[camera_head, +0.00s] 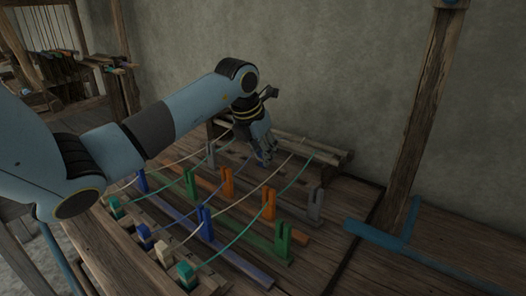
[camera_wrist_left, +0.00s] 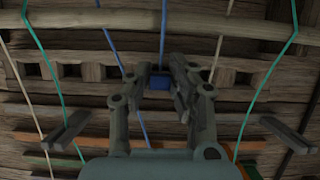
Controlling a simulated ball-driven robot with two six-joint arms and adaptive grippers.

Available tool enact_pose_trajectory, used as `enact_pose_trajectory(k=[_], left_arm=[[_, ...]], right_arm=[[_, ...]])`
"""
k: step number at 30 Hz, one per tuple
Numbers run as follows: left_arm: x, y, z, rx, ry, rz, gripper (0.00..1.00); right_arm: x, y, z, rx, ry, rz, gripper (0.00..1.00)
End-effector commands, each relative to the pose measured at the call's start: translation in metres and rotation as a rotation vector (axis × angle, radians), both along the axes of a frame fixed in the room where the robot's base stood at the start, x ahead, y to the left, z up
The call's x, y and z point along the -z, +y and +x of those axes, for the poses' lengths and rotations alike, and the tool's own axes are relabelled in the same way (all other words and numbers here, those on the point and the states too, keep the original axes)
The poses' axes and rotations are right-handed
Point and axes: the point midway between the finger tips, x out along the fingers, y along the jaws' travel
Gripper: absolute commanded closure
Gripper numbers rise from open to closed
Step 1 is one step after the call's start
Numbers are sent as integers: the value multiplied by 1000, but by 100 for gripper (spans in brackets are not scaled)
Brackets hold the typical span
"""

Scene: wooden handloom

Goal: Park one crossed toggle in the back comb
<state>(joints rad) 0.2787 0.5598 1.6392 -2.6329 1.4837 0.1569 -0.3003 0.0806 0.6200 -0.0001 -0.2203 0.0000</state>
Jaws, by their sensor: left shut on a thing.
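My left gripper (camera_head: 266,158) is low near the back rail (camera_head: 325,160). In the left wrist view its fingers (camera_wrist_left: 160,82) are closed about a small blue toggle (camera_wrist_left: 159,82) on a blue cord (camera_wrist_left: 138,120). The toggle overlaps the slotted back comb (camera_wrist_left: 95,72) in that view; I cannot tell whether it sits in a slot or above it. In the head view the gripper hides this toggle. Several toggles lie along the front comb: teal (camera_head: 115,207), blue (camera_head: 145,236), cream (camera_head: 163,251) and another teal (camera_head: 185,274). My right gripper is out of view.
Forked posts rise between the combs, including green (camera_head: 282,240), orange (camera_head: 268,206), blue (camera_head: 205,222) and grey (camera_head: 315,206). Cream and teal cords cross above them. A wooden post (camera_head: 418,120) and blue bars (camera_head: 370,231) stand right. Bare planks (camera_head: 450,240) lie beyond.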

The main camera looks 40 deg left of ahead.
Motion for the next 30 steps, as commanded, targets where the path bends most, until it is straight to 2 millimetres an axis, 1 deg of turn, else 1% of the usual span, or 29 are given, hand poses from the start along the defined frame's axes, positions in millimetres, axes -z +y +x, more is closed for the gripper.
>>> enact_pose_trajectory(k=[6, 7, 12, 13, 18, 20, 23, 26, 30], left_arm=[[0, 0, 0, 0, -1, 0, 94], [0, 0, 0, 0, -1, 0, 78], [-1, 0, 0, 0, -1, 0, 56], [-1, 0, 0, 0, -1, 0, 54], [-1, 0, 0, 0, -1, 0, 54], [-1, 0, 0, 0, -1, 0, 54], [-5, 0, -1, 0, -2, 1, 54], [-18, 0, -6, 1, -4, 3, 54], [-46, -1, -17, 2, -4, 5, 54]], right_arm=[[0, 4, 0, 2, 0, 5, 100], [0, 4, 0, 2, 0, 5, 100], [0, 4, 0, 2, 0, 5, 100], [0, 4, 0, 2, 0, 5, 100], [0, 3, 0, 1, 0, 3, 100], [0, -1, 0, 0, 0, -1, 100], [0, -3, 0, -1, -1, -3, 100], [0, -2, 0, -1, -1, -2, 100], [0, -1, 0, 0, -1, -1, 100]])
